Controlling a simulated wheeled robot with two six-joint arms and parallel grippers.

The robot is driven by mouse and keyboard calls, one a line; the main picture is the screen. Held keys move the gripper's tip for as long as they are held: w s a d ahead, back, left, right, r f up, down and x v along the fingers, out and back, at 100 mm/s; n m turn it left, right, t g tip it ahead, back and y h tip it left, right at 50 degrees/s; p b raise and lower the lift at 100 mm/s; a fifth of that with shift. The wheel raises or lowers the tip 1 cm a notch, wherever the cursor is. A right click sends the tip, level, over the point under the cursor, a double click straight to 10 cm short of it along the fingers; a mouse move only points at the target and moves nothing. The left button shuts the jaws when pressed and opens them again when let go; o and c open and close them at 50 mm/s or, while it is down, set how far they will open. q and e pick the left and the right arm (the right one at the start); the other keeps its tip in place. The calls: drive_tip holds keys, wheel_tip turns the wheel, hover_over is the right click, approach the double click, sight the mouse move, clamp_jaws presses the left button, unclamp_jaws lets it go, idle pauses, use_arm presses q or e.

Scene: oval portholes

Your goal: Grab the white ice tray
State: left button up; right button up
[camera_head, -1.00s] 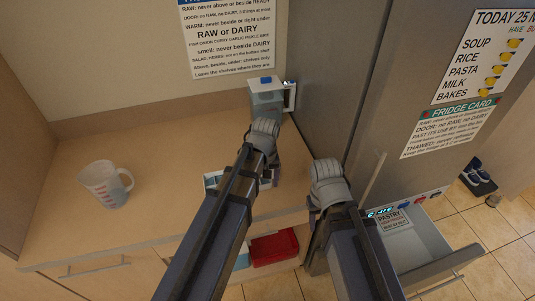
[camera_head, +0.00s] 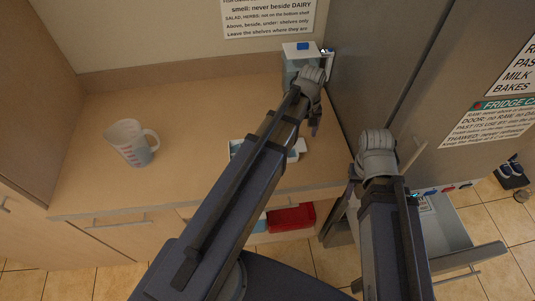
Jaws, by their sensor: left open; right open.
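A white, shallow object, likely the ice tray (camera_head: 298,149), lies on the wooden counter. My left forearm crosses in front of it and hides its middle. Its other end shows as a pale piece with blue (camera_head: 235,148) left of the arm. My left gripper (camera_head: 314,108) is open above the back right of the counter, past the tray and close to a white-lidded container. Whether it touches the container I cannot tell. My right gripper (camera_head: 377,150) is open in front of the grey fridge, to the right of the counter, with nothing seen in it.
The white-lidded container (camera_head: 301,50) with a blue button stands at the counter's back right corner. A measuring jug (camera_head: 131,143) stands at left. A red box (camera_head: 291,217) sits below the counter edge. An open drawer (camera_head: 447,227) juts out at right. The counter's middle is clear.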

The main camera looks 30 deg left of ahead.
sight(301, 144)
use_arm(q)
drive_tip(key=shift+s+f+b, duration=0.2)
drive_tip(key=shift+f+b, duration=2.4)
drive_tip(key=shift+b, duration=0.05)
drive_tip(key=shift+r, duration=0.1)
clamp_jaws()
